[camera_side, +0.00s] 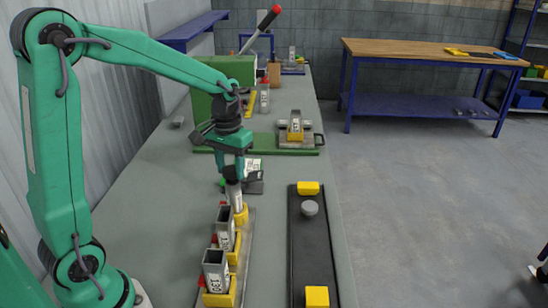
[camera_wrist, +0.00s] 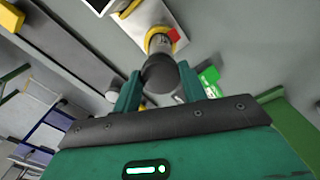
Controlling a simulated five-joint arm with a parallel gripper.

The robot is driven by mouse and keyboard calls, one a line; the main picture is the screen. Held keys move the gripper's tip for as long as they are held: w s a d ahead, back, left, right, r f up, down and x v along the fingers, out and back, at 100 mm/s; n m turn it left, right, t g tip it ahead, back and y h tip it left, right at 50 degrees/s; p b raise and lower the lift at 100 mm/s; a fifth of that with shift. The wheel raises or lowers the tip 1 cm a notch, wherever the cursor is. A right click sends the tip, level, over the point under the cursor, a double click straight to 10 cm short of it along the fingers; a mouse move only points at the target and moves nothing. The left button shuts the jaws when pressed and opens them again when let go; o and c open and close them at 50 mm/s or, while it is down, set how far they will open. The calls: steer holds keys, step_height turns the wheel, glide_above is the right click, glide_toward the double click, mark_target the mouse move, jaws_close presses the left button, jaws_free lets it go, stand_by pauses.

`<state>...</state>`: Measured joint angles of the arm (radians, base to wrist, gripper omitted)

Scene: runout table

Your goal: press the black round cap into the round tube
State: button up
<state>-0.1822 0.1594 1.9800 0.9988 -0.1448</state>
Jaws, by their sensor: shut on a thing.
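My gripper (camera_side: 231,168) points down with its jaws shut on the black round cap (camera_wrist: 160,74), which sits between the two fingertips (camera_wrist: 160,84) in the wrist view. The cap is small and dark in the side view (camera_side: 230,175). The round tube (camera_side: 235,196) is grey, stands upright in a yellow holder (camera_side: 241,214) and is directly below the cap. In the wrist view the tube (camera_wrist: 159,43) shows just beyond the cap. The cap hides the tube's mouth, and I cannot tell whether the cap touches the rim or is partly in.
Two square tubes (camera_side: 215,272) stand in yellow holders in the same row, nearer the camera. A black tray (camera_side: 295,250) with a loose grey round piece (camera_side: 310,208) and yellow blocks lies to the right. A green machine (camera_side: 208,115) stands behind.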

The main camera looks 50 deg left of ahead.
mark_target(231, 170)
steer(key=shift+f, duration=0.35)
steer(key=o, duration=1)
steer(key=shift+o, duration=0.2)
steer(key=shift+r, duration=0.1)
steer(key=shift+r, duration=3.8)
steer(key=c, duration=0.6)
steer(key=shift+m, duration=0.5)
steer(key=c, duration=0.7)
steer(key=shift+w+r+m, duration=0.1)
steer(key=shift+r+m, duration=0.1)
steer(key=shift+m, duration=0.4)
jaws_close()
